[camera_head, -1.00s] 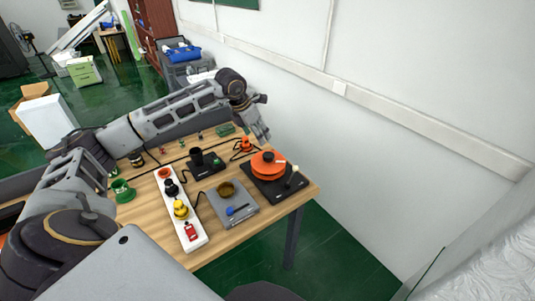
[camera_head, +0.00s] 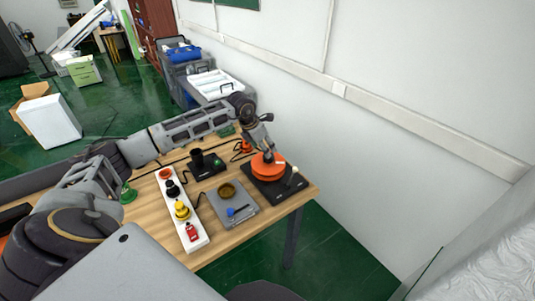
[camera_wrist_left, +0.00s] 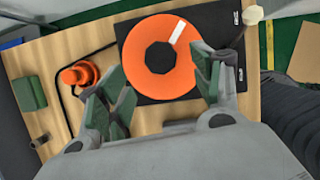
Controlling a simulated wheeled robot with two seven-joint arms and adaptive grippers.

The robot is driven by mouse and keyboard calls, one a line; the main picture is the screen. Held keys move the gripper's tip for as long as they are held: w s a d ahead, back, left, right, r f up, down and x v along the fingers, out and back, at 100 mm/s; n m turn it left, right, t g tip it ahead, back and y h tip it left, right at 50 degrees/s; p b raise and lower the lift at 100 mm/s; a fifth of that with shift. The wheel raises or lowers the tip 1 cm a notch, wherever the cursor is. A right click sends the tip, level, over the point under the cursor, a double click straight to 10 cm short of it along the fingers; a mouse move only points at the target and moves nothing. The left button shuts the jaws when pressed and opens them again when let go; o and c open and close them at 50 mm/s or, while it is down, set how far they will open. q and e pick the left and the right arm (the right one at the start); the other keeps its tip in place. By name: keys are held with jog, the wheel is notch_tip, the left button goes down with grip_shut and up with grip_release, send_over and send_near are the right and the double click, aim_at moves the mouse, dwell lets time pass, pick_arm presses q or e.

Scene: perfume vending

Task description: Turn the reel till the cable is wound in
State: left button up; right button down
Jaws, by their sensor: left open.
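The orange reel (camera_head: 267,168) lies flat on a black base plate (camera_head: 287,186) at the table's right end. In the left wrist view the reel (camera_wrist_left: 138,62) has a black hub and a white mark on its upper right. A cream knob (camera_wrist_left: 253,15) stands at the base plate's corner. A black cable (camera_wrist_left: 62,62) runs on the table to the left of the reel, beside an orange plug (camera_wrist_left: 78,74). My left gripper (camera_head: 268,152) is over the reel, and its open fingers (camera_wrist_left: 165,88) show in the wrist view, with nothing between them. My right gripper is not in view.
A black device (camera_head: 205,167) with a cup stands behind. The white wall is close behind the table.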

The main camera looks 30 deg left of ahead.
aim_at(268, 162)
pick_arm(q)
jog(key=shift+p+x, duration=0.45)
jog(key=shift+x, duration=2.6)
jog(key=c, duration=1.4)
jog(key=shift+c, duration=0.2)
